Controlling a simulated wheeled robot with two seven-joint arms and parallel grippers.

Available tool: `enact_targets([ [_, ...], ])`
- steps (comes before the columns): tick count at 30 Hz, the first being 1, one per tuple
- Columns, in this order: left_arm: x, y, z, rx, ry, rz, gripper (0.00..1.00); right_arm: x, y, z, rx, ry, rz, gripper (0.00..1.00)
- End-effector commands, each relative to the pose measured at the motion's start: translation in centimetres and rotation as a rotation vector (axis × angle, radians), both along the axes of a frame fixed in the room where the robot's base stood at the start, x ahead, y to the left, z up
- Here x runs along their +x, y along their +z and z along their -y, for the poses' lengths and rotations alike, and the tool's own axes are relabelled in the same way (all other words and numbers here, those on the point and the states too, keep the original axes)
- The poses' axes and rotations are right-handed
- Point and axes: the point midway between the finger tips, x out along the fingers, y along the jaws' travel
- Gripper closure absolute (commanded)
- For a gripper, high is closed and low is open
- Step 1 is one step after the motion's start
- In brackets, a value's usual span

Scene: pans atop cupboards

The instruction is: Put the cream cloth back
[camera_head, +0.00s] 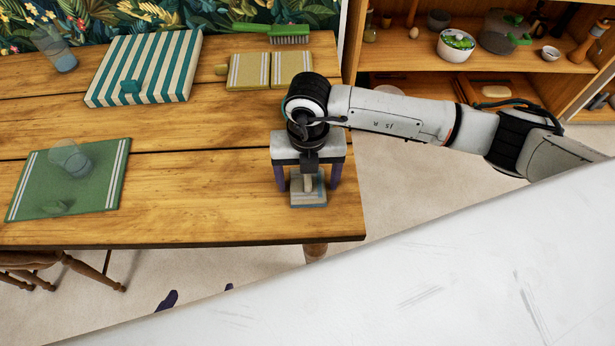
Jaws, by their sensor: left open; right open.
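My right gripper (308,180) points down at the table's front right corner, its dark fingers apart. Between and below the fingers is a small grey-blue block-like thing (310,200) with a cream piece on top; I cannot tell whether the fingers touch it. I cannot tell for sure which thing is the cream cloth. Two tan-yellow folded cloths with pale stripes, a left one (248,72) and a right one (291,69), lie side by side at the back of the table. My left gripper is not in view.
The wooden table (220,180) also holds a teal-striped cloth (150,65), a green mat (100,190) with a clear glass (72,158), another glass (62,55), and a green brush (280,33). Shelves (420,55) with pots stand right. A white surface covers the bottom right.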

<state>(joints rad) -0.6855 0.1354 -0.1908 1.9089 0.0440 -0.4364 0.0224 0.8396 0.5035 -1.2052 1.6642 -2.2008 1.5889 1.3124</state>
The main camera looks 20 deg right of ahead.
Motion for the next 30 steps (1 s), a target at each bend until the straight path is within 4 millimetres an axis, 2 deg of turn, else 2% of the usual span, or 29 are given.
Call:
enact_targets([
  [1, 0.0, 0.5, 0.0, 0.0, 0.0, 0.0, 0.08, 0.0, 0.5, 0.0, 0.0, 0.0, 0.0, 0.24],
  [5, 0.0, 0.2, 0.0, 0.0, 0.0, 0.001, 0.08, 0.1, 2.2, -0.1, 0.003, 0.0, 0.004, 0.24],
  [12, 0.0, -0.1, 0.0, 0.0, 0.0, 0.001, 0.08, 0.1, 7.4, -0.1, 0.002, 0.001, 0.006, 0.24],
  [18, 0.0, -0.3, 0.0, 0.0, 0.0, 0.001, 0.08, 0.1, 10.8, -0.1, 0.002, 0.0, 0.004, 0.24],
  [23, 0.0, -0.3, 0.0, 0.0, 0.0, 0.001, 0.08, 0.0, 12.1, 0.0, 0.001, 0.0, 0.002, 0.24],
  [30, 0.0, -0.3, 0.0, 0.0, 0.0, 0.0, 0.08, 0.0, 12.3, 0.0, 0.001, 0.0, 0.0, 0.24],
])
